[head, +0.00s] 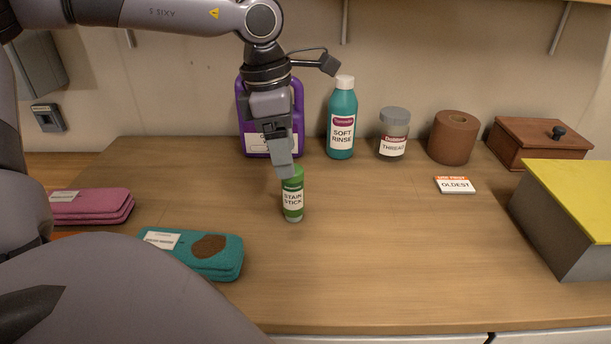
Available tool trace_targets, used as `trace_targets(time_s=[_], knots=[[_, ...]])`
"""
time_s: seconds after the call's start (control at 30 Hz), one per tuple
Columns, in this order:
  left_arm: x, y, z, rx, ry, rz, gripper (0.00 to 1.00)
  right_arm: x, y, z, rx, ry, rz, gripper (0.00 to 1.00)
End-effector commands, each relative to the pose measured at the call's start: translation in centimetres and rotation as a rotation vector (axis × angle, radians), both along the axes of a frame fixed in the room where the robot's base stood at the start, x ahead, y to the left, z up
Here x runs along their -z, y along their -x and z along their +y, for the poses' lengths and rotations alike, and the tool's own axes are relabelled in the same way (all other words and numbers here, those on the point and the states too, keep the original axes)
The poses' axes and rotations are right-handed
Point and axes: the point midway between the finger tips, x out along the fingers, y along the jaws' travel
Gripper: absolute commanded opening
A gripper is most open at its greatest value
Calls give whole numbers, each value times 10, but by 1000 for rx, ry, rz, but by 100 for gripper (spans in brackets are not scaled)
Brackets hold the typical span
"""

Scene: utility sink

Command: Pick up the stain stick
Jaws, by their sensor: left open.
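The stain stick (293,201) is a green tube with a white label and a pale lower end. It stands upright near the middle of the wooden counter in the head view. My left gripper (285,168) comes down from above, with its fingers pointing down at the top of the stick. It is open. A finger overlaps the stick's top in the picture, and I cannot tell whether it touches. The far finger is mostly hidden. My right gripper is not in view.
Behind stand a purple jug (299,112), teal Soft Rinse bottle (342,113), thread jar (394,128), brown roll (453,138) and wooden box (536,145). Folded pink (92,207) and stained teal (222,258) cloths lie left. A yellow-topped box (562,235) stands right. The counter's front middle (370,270) is clear.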

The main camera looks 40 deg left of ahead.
Motion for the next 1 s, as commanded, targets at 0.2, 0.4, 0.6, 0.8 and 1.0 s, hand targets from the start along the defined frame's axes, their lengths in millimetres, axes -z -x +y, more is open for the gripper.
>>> trace_targets(time_s=[0.2, 0.4, 0.6, 0.8, 1.0], knots=[[11, 0, -1, 0, 0, 4, 70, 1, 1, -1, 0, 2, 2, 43], [32, -1, -6, 1, 1, 5, 70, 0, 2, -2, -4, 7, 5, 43], [60, -3, -12, 0, 1, 4, 70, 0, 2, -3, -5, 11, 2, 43], [71, -5, -13, -1, 2, 0, 70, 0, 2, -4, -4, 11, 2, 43], [70, -5, -13, -1, 2, 0, 67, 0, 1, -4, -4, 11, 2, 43]])
